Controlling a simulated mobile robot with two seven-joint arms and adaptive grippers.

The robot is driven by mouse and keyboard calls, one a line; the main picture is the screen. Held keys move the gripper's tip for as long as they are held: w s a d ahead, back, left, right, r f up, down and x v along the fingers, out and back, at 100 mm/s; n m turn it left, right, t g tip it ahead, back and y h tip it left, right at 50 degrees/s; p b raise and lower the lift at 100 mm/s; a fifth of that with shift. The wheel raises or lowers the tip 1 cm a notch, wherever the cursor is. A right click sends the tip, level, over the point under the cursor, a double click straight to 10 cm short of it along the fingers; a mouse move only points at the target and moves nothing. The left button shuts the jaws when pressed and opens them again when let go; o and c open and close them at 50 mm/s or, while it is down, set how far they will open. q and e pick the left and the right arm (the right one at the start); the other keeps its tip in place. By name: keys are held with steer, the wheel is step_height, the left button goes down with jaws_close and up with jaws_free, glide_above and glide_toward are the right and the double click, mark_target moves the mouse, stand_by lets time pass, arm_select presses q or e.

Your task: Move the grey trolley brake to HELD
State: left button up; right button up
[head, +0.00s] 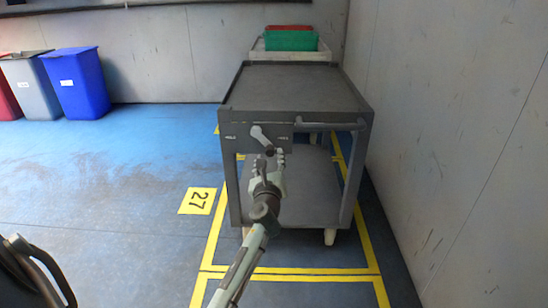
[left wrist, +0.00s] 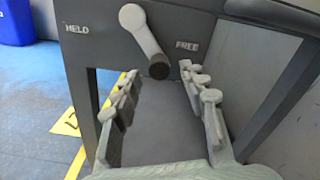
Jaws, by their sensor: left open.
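The grey trolley (head: 308,85) stands against the right wall, with a brake panel on its front end. The brake lever (head: 263,140) is pale with a dark end; it also shows in the left wrist view (left wrist: 145,42). Its round pale end sits midway between the HELD label (left wrist: 77,29) on the left and the FREE label (left wrist: 186,45) on the right. The dark end (left wrist: 159,68) slants down and right, towards the FREE side. My left gripper (head: 268,160) is open in front of the panel, its fingers either side of the dark end, apart from it.
A pale trolley (head: 290,55) with a green crate (head: 290,40) and a red crate stands behind. Yellow floor lines and a "27" marker (head: 198,201) surround the grey trolley. Blue (head: 78,84), grey and red bins stand at the far left.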

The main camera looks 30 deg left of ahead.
mark_target(270, 155)
arm_select(q)
steer(key=shift+x, duration=1.55)
steer(key=shift+c, duration=0.6)
jaws_close()
